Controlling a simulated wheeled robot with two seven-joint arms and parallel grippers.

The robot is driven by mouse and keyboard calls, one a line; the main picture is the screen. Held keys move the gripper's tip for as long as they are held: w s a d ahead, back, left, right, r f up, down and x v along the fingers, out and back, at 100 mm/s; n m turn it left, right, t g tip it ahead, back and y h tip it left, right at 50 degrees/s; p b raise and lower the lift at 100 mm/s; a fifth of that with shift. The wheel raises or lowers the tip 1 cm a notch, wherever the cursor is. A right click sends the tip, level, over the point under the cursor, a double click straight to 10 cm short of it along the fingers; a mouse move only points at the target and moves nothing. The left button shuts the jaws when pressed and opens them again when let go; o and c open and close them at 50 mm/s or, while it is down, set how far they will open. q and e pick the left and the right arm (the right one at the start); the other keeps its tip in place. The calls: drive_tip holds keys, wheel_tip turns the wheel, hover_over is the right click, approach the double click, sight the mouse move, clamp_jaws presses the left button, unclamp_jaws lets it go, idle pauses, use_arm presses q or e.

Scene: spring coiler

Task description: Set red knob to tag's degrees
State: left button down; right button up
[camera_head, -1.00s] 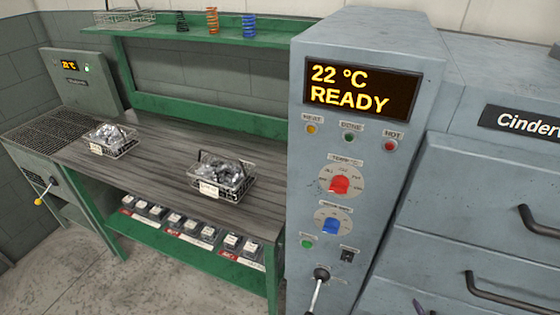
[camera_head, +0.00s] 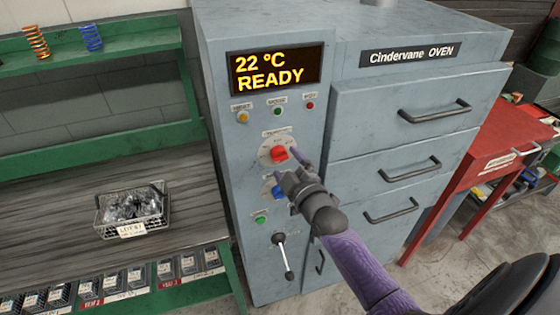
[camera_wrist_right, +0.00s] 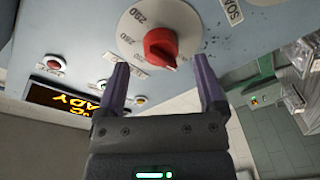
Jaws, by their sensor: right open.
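The red knob (camera_head: 279,154) sits on a pale dial on the grey oven's control panel, below the display (camera_head: 276,68) reading "22 °C READY". My right gripper (camera_head: 285,165) is at the panel, just in front of the dial. In the right wrist view the red knob (camera_wrist_right: 161,48) is ahead of and between the spread fingers of my open gripper (camera_wrist_right: 163,85), apart from them. Dial marks near it read "280" and "290". A tag (camera_head: 131,230) reading "LOT 87" or similar hangs on a wire basket; its smaller text is unreadable. My left gripper is not in view.
A blue knob (camera_head: 278,191) lies directly below the red one, partly behind my gripper. A lever (camera_head: 283,255) sticks out lower on the panel. Oven drawers with handles (camera_head: 434,111) are to the right, and a red cart (camera_head: 478,165) beyond them.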

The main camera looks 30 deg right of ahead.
sight(280, 156)
drive_tip(key=shift+w+d, duration=0.1)
drive_tip(key=shift+w, duration=1.2)
clamp_jaws()
